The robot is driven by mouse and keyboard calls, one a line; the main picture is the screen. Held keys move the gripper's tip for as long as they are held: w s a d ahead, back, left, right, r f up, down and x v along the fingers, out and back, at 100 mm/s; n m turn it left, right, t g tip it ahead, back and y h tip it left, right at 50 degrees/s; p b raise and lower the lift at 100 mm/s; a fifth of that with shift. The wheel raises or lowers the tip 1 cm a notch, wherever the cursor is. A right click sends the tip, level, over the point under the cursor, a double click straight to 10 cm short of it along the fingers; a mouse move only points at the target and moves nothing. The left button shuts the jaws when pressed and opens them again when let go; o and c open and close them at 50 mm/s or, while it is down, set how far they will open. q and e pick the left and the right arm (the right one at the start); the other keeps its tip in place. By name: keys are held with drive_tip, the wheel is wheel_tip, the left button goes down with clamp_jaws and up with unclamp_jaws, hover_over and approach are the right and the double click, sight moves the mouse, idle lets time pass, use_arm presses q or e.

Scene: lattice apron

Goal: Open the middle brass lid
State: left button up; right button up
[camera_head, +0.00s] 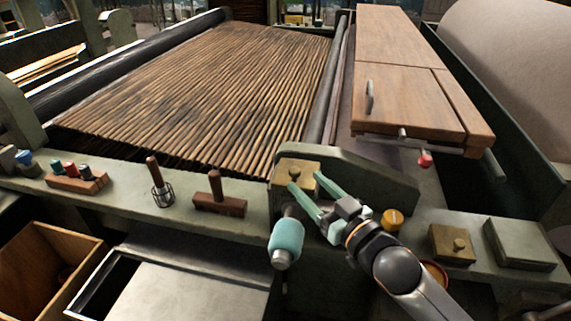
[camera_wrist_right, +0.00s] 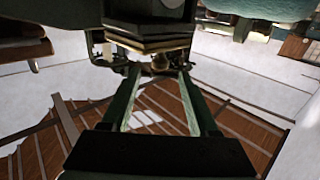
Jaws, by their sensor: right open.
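A square brass lid (camera_head: 297,168) with a small knob sits on the green frame just right of the slatted bed's front corner. A second brass lid (camera_head: 452,241) with a round knob lies further right on the front ledge. My right gripper (camera_head: 306,182) is open and empty, its two pale green fingers reaching to the first lid's knob. In the right wrist view a brass-coloured edge (camera_wrist_right: 150,45) and a small knob (camera_wrist_right: 160,63) show beyond and between the fingertips. I cannot tell whether the fingers touch the knob. My left gripper is not in view.
A teal cylindrical grip (camera_head: 287,236) hangs just below the gripper. A grey-green box (camera_head: 519,243) stands at the right. Wooden-handled tools (camera_head: 218,196) stand on the ledge at left; a wooden panel (camera_head: 405,95) is behind.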

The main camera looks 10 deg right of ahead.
sight(291, 169)
drive_tip(key=x, duration=0.9)
drive_tip(key=shift+b, duration=0.35)
drive_tip(key=shift+s, duration=0.1)
clamp_jaws()
idle(0.8)
